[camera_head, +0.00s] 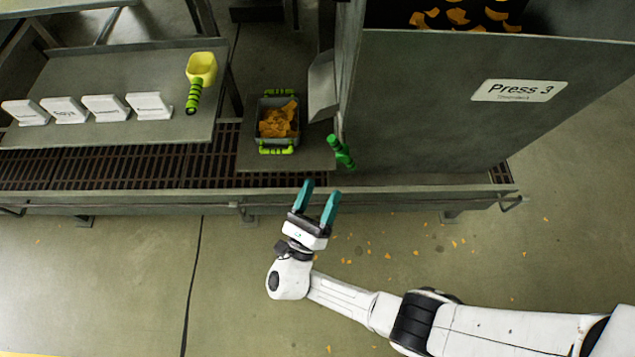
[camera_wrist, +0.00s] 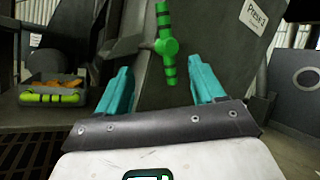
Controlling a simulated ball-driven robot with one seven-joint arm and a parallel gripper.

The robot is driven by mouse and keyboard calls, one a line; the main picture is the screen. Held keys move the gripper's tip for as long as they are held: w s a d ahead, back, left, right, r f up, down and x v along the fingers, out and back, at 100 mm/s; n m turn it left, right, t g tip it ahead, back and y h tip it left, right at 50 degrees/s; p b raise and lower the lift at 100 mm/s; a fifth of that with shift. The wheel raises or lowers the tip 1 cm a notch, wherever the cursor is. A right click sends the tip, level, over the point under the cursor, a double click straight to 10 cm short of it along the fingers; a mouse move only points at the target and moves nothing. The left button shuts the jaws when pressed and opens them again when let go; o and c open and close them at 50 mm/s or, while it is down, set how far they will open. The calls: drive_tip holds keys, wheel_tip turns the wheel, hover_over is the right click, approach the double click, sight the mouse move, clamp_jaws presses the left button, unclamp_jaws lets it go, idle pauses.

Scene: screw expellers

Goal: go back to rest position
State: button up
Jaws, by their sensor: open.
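My gripper (camera_head: 318,203) has teal fingers spread apart with nothing between them. In the head view it is over the floor at the front edge of the grating, with my white arm reaching in from the lower right. A green handle (camera_head: 341,151) on the press stands just beyond the fingertips, apart from them. In the wrist view the green handle (camera_wrist: 166,45) stands nearly upright ahead, between the lines of the two open fingers (camera_wrist: 162,85).
The grey press (camera_head: 430,110) is labelled Press 3. A bin (camera_head: 278,142) with green handles holds orange pieces on a low platform. A yellow scoop (camera_head: 201,68) and several white signs (camera_head: 105,108) are on a shelf at left. Orange scraps lie on the open floor (camera_head: 130,280).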

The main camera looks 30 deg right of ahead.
drive_tip(key=s+d+f+m+g+y, duration=0.3)
drive_tip(key=s+d+m+g+y, duration=0.45)
drive_tip(key=m, duration=0.55)
drive_tip(key=s+d+f+m+g+y, duration=0.3)
drive_tip(key=s+d+m+g+y, duration=0.45)
drive_tip(key=m, duration=0.45)
drive_tip(key=s+a+r+m+t+y+p, duration=0.1)
drive_tip(key=a+r+m+y+p, duration=0.1)
drive_tip(key=r+p, duration=0.6)
drive_tip(key=s+a+r+m+t+y+p, duration=0.1)
drive_tip(key=s+a+r+m+y+p, duration=0.1)
drive_tip(key=r+p, duration=0.7)
wheel_tip(320, 180, up, 6)
drive_tip(key=shift+a+f+m+t, duration=0.15)
drive_tip(key=shift+m+t, duration=0.15)
drive_tip(key=shift+m, duration=0.3)
